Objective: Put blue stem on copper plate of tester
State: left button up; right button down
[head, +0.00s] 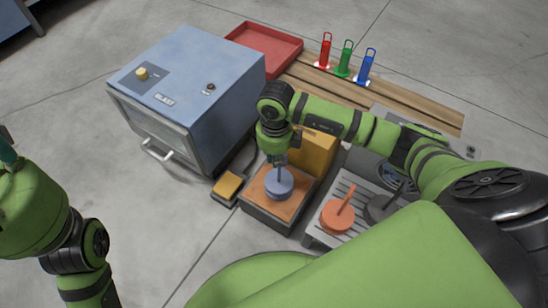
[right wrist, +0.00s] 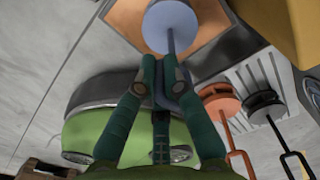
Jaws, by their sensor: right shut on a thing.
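The blue stem (head: 279,187) is a grey-blue disc with a thin rod. My right gripper (head: 274,157) is shut on its rod, above the disc. In the right wrist view, the disc (right wrist: 170,25) shows beyond the right fingertips (right wrist: 161,70). The copper plate (head: 257,197) lies on top of the dark tester base and also shows in the wrist view (right wrist: 127,15). The disc is over the plate's middle; I cannot tell whether it touches. Only a teal bit of my left gripper (head: 6,150) shows at the left edge, so its opening is hidden.
A yellow block (head: 314,152) stands behind the plate, and a small yellow-topped pad (head: 228,186) lies left. An orange stem (head: 337,217) and a dark stem (head: 379,208) are on a slatted rack right. A blue oven-like box (head: 190,72) stands left.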

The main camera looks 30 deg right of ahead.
jog(key=shift+f, duration=0.1)
jog(key=c, duration=1.3)
grip_release()
jog(key=shift+c, duration=0.2)
